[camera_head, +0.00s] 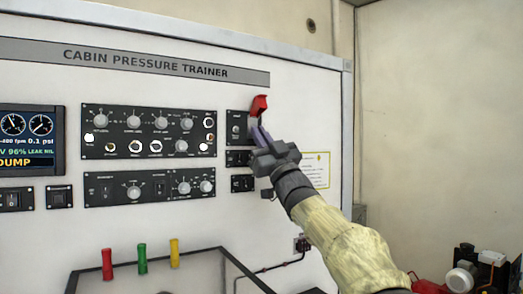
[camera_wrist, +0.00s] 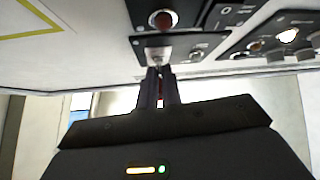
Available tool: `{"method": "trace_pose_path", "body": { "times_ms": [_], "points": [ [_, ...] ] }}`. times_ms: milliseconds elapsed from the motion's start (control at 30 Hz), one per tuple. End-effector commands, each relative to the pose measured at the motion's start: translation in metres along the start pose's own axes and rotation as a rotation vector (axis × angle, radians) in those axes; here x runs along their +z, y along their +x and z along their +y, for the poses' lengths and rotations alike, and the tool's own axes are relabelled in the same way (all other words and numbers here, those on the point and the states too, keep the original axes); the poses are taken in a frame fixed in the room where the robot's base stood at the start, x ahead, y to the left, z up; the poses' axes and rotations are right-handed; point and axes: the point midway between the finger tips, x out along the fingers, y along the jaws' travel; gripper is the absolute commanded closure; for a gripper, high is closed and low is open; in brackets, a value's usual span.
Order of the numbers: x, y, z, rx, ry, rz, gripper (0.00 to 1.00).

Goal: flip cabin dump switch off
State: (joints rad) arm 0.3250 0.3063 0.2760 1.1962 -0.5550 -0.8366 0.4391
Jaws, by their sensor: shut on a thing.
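The cabin dump switch has a red cover (camera_head: 259,105), which stands raised at the top of the small right-hand black panel (camera_head: 237,127). My gripper (camera_head: 257,130) reaches this panel from the lower right, with its fingertips at the base of the red cover. In the wrist view my gripper (camera_wrist: 158,72) has its two fingers close together, with a thin strip of red between them. A small metal part shows at the fingertips. The fingers hide most of the switch, so the exact hold is hard to see. The display (camera_head: 28,140) reads DUMP.
Other black panels with knobs and switches (camera_head: 148,132) lie to the left on the trainer board. A notice with a yellow border (camera_head: 318,168) is right of my gripper. Red, green and yellow posts (camera_head: 142,259) stand lower left.

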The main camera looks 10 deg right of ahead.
Motion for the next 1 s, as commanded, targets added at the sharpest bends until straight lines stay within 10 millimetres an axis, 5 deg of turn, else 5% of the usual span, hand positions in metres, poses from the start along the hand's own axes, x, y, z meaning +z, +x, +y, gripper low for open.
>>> {"method": "trace_pose_path", "body": {
  "times_ms": [767, 800, 867, 1000],
  "points": [
    [0.0059, -0.0012, -0.0001, 0.017, -0.008, 0.088, 1.00],
    [0.0058, -0.0012, -0.0001, 0.017, -0.008, 0.088, 0.86],
    [0.0057, -0.0011, -0.0001, 0.017, -0.008, 0.088, 0.74],
    [0.0052, -0.0009, -0.0003, 0.017, -0.008, 0.089, 0.72]
  ]
}}
